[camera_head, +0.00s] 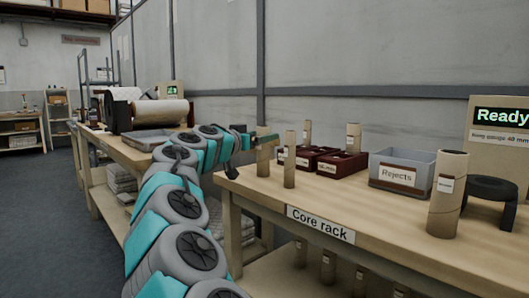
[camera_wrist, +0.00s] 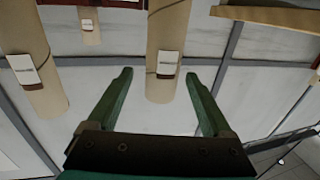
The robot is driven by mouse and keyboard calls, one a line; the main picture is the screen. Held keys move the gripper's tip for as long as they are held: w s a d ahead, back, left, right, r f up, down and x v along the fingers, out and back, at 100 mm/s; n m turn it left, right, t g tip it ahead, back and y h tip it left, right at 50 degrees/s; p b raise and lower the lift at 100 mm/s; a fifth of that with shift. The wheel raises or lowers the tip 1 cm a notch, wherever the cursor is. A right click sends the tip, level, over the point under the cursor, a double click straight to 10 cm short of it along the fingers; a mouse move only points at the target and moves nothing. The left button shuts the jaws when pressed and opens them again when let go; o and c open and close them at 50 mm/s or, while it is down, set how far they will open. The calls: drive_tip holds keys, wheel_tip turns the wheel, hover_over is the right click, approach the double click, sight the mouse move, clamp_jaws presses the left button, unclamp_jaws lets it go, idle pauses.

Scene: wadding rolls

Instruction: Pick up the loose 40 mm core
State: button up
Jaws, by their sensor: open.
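Several tan cardboard cores stand upright on the core rack table in the head view. One core (camera_head: 264,158) is at the table's left end, right by my gripper (camera_head: 266,138). Another core (camera_head: 290,160) stands just to its right. In the wrist view, which looks upside down, my gripper (camera_wrist: 158,73) is open, with green fingers spread. A labelled core (camera_wrist: 168,35) shows between the fingers, its end overlapping the gap; I cannot tell how deep it sits. A second labelled core (camera_wrist: 35,60) is left of the fingers. The core labels are too small to read.
Dark red trays (camera_head: 343,164) with cores (camera_head: 353,137) stand behind. A grey Rejects bin (camera_head: 401,174), a wide core (camera_head: 447,196) and a black ring-like stand (camera_head: 490,190) are to the right. The table front (camera_head: 400,232) between is clear.

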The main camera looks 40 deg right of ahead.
drive_tip(key=x, duration=0.4)
drive_tip(key=shift+w+d+r+p, duration=0.2)
drive_tip(key=shift+d+r+p, duration=0.1)
drive_tip(key=shift+r, duration=0.1)
clamp_jaws()
idle(0.4)
